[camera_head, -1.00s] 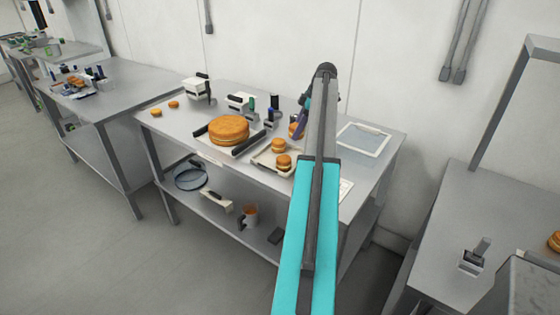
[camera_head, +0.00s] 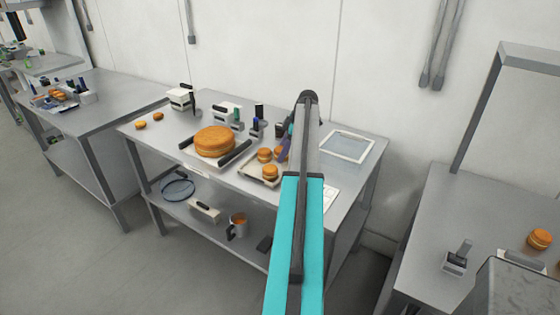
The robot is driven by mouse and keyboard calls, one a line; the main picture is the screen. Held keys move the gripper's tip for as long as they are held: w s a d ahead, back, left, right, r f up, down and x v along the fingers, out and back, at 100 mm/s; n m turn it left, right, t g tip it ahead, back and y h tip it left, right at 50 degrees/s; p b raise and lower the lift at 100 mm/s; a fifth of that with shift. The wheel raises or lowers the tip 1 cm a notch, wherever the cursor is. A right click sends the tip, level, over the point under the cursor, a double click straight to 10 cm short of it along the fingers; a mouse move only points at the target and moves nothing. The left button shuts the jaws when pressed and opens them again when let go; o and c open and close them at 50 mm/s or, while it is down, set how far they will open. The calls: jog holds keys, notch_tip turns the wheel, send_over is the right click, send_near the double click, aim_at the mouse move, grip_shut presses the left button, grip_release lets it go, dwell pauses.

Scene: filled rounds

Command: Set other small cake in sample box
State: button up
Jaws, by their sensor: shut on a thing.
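A shallow pale box (camera_head: 245,171) sits near the front edge of the middle table. Two small round orange cakes, one farther back (camera_head: 264,155) and one nearer (camera_head: 270,173), are in it. My gripper (camera_head: 284,149), partly hidden behind my arm, is just right of the farther cake. It is shut on another small cake (camera_head: 279,153), of which only the left part shows. This held cake appears at the box's back right corner; I cannot tell if it touches the box or the cake beside it.
A large round cake (camera_head: 214,141) on a tray stands left of the box. Small dark and green-topped items (camera_head: 256,128) stand behind. A white-framed flat tray (camera_head: 347,146) lies at the right. Two small cakes (camera_head: 148,120) lie at the far left.

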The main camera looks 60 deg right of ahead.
jog(key=shift+f, duration=0.1)
jog(key=shift+f+p, duration=0.7)
jog(key=shift+f, duration=1.05)
jog(key=shift+f, duration=0.15)
jog(key=o, duration=0.5)
jog(key=shift+c, duration=0.2)
jog(key=shift+r, duration=0.2)
jog(key=b+v, duration=0.4)
jog(key=v, duration=0.8)
